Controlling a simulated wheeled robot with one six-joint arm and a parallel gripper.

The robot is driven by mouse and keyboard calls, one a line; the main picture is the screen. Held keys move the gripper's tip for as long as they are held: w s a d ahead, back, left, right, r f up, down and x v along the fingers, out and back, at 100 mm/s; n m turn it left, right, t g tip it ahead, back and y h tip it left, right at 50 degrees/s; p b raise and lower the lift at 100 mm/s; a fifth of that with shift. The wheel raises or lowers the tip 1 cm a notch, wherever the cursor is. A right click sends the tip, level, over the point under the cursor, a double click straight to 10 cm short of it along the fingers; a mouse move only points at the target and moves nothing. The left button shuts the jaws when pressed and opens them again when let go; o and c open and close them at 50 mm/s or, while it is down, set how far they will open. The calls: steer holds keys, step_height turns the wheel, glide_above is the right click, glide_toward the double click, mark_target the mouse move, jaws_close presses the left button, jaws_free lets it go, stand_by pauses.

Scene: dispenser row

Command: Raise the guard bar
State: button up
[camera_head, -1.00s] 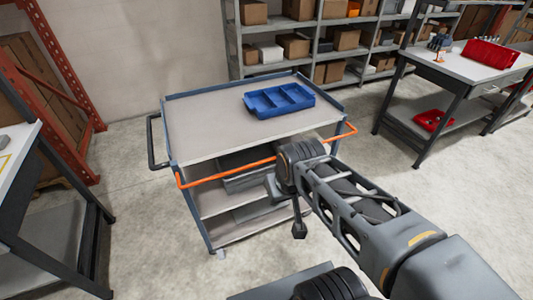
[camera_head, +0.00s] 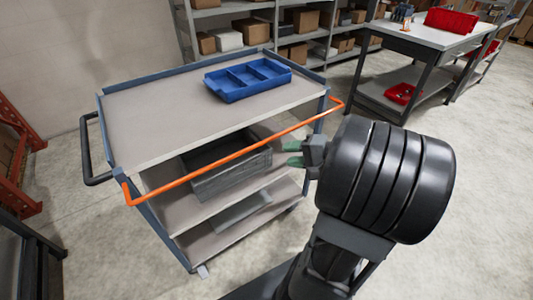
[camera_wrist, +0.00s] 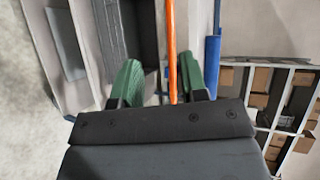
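The orange guard bar (camera_head: 220,165) runs across the near side of the blue-grey cart (camera_head: 150,120), slightly below the top shelf's near edge. Its bent ends meet the cart near the corner posts. My gripper (camera_head: 290,153) is just below the bar's line in the head view, near its right half. In the wrist view my gripper (camera_wrist: 160,62) is open, with its two green fingers apart. The guard bar (camera_wrist: 171,40) passes upright through the gap there, closer to the right finger. I cannot tell how far it lies from the fingers in depth.
A blue divided tray (camera_head: 247,79) stands on the cart's top shelf. A grey bin (camera_head: 225,172) is on the shelf below. A dark handle (camera_head: 90,150) sticks out at the left. A workbench (camera_head: 420,40) and shelving stand behind. Floor to the right is clear.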

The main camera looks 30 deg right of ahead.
mark_target(268, 141)
steer(key=d+m+t+h, duration=0.1)
steer(key=d+m+t, duration=0.1)
steer(key=d+t, duration=0.15)
steer(key=shift+g, duration=0.25)
steer(key=x, duration=0.4)
steer(key=b+x, duration=0.1)
steer(key=x, duration=0.3)
steer(key=f+x, duration=0.1)
steer(key=x, duration=0.4)
steer(key=shift+w+d, duration=0.2)
steer(key=shift+d, duration=0.15)
jaws_close()
